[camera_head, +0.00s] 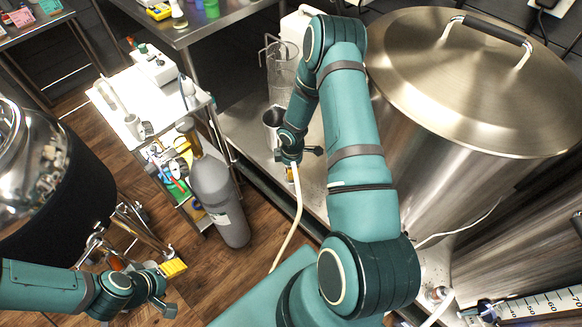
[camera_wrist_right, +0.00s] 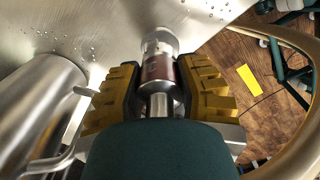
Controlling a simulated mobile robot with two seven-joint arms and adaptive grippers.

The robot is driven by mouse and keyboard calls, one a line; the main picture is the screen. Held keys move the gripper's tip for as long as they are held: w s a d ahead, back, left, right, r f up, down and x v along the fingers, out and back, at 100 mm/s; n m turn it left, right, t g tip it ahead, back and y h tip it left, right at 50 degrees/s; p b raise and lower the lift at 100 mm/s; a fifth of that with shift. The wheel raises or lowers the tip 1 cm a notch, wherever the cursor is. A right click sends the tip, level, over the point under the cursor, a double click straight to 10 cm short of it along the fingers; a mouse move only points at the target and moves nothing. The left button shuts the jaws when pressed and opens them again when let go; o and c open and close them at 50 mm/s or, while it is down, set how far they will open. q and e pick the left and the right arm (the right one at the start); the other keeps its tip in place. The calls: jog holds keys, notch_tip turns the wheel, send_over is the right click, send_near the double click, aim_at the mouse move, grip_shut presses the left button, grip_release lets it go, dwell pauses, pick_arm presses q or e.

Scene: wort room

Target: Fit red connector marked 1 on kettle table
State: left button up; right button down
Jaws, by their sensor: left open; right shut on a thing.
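In the right wrist view, the red connector (camera_wrist_right: 158,69) has a dark red band and a bright metal end. My right gripper (camera_wrist_right: 165,90), with yellow ribbed fingers, is shut on it. In the head view, this gripper (camera_head: 291,172) is small and mostly hidden by its own arm, over the steel kettle table (camera_head: 247,118). A pale hose (camera_head: 297,215) hangs down from it. The mark on the connector is too small to read. My left gripper (camera_head: 168,290) is open at the lower left, away from the table, with a yellow finger pad showing.
A large lidded steel kettle (camera_head: 430,130) fills the right side. A steel mug (camera_head: 273,122) stands beside my right gripper; a steel vessel with a handle (camera_wrist_right: 45,105) is close in the wrist view. A grey gas cylinder (camera_head: 217,200) and a white-topped cart (camera_head: 150,105) stand left.

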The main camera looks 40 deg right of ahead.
jog(key=shift+f+b, duration=0.65)
jog(key=shift+f, duration=0.3)
jog(key=c, duration=0.6)
grip_release()
jog(key=shift+r, duration=0.1)
notch_tip(320, 180, up, 12)
jog(key=shift+s+d+f, duration=0.1)
jog(key=shift+s, duration=0.05)
jog(key=s+a+m+y, duration=0.1)
jog(key=s+a+m, duration=0.2)
jog(key=a, duration=0.6)
jog(key=s+a+f+m+t+y, duration=0.1)
jog(key=s+a+m, duration=0.2)
jog(key=a+m, duration=0.3)
jog(key=s+a+m+y, duration=0.1)
jog(key=s+a+m, duration=0.2)
jog(key=a, duration=1)
jog(key=shift+s+f+m+t+y, duration=0.15)
jog(key=shift+f+m+t+y, duration=0.2)
jog(key=shift+m, duration=0.35)
